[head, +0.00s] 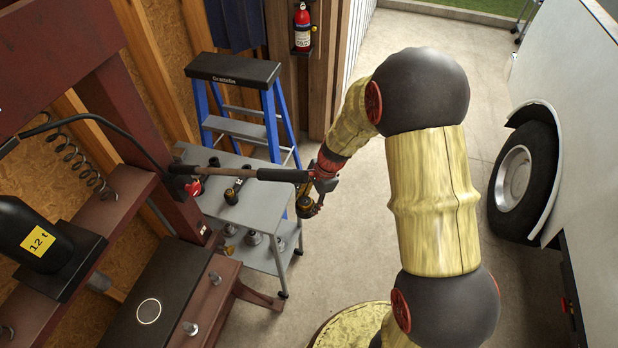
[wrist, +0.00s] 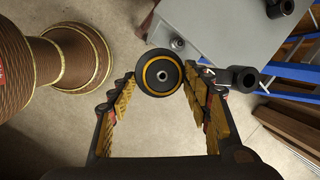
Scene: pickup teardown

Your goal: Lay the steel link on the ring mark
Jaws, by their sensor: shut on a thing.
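My gripper (head: 306,206) hangs beside the right end of a grey cart, well to the right of the press. In the wrist view its yellow-padded fingers (wrist: 162,84) are shut on a dark round piece with an orange ring and a small centre hole, which I take to be an end of the steel link (wrist: 160,73). The link's remaining shape is hard to make out, and the head view shows little of it. The ring mark (head: 149,311) is a pale circle on the dark block at the foot of the press, at lower left. Nothing lies on it.
The grey cart (head: 262,208) carries several dark bushings. A jack (head: 38,238) stands above left of the mark. Two pegs stand beside the block. A blue ladder (head: 273,122) is behind.

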